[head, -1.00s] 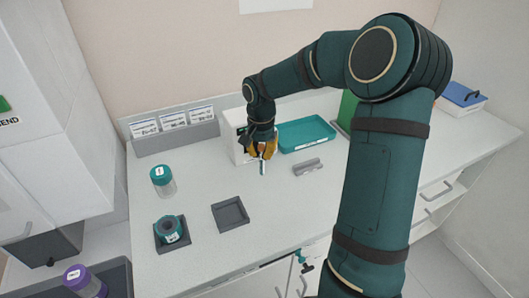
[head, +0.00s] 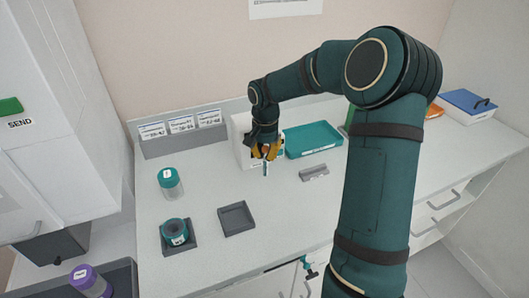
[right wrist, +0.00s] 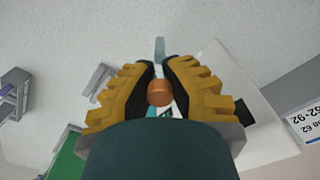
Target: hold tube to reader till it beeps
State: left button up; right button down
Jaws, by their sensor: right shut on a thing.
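My right gripper (head: 266,153) is shut on a small tube (head: 265,169) and holds it upright-looking in front of a white box (head: 241,143), which looks like the reader. In the right wrist view the tube's orange-brown cap (right wrist: 160,93) sits between the yellow and black fingers, and its clear end (right wrist: 160,48) sticks out beyond them. The white box (right wrist: 222,70) is beside the right finger in that view. My gripper hides much of the box's front, so I cannot tell whether the tube touches it. No signal light is visible. My left gripper is not in view.
A teal tray (head: 314,139) and a small grey holder (head: 314,172) are right of the gripper. A clear jar with a teal lid (head: 170,183), a teal container on a dark base (head: 176,234) and an empty dark square tray (head: 237,218) stand left and in front. The counter between is clear.

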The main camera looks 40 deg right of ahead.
jog(key=s+a+r+p, duration=0.1)
jog(key=s+r, duration=0.3)
jog(key=shift+a+r+p, duration=0.15)
jog(key=shift+r+p, duration=0.1)
jog(key=shift+p, duration=0.05)
